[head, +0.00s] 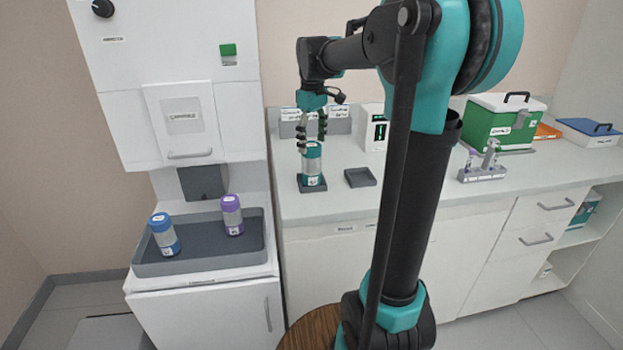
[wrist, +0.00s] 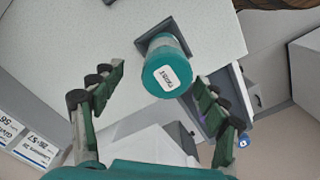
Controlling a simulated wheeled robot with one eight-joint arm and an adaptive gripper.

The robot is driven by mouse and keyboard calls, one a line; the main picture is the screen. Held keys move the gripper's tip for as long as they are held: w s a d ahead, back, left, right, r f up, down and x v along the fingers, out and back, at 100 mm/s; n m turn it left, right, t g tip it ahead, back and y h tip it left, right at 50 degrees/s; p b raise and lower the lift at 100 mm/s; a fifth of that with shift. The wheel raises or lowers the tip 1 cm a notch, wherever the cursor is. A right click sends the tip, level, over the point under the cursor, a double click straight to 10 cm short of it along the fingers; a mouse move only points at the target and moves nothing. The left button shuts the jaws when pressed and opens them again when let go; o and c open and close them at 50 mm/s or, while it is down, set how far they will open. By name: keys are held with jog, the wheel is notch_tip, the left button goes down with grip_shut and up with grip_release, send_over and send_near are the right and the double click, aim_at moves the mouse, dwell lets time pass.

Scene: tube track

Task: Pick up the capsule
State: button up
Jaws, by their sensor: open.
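A teal-capped capsule (head: 313,166) with a clear middle stands upright in a small dark holder (head: 306,187) on the counter. My gripper (head: 312,145) is open and points down over it, with its fingers around the level of the cap in the head view. In the wrist view the capsule's round teal cap (wrist: 165,76), with a white label, shows between the two spread fingers of my gripper (wrist: 160,77). I see a gap on each side of the cap. The holder (wrist: 160,42) shows behind the capsule.
A blue-capped capsule (head: 164,236) and a purple-capped one (head: 232,213) stand in a grey tray (head: 200,264) on the white machine at left. A small empty dark holder (head: 360,177) is right of the teal capsule. A green box (head: 497,128) and a small rack (head: 482,174) stand farther right.

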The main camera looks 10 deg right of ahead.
aim_at(312, 159)
jog(key=shift+s+a+f, duration=0.1)
jog(key=shift+s+f, duration=0.1)
jog(key=shift+f, duration=1.3)
jog(key=shift+s+a+f, duration=0.1)
jog(key=shift+s+f, duration=0.05)
jog(key=shift+f, duration=1.35)
jog(key=c, duration=1.5)
notch_tip(312, 159, up, 20)
jog(key=shift+r, duration=0.1)
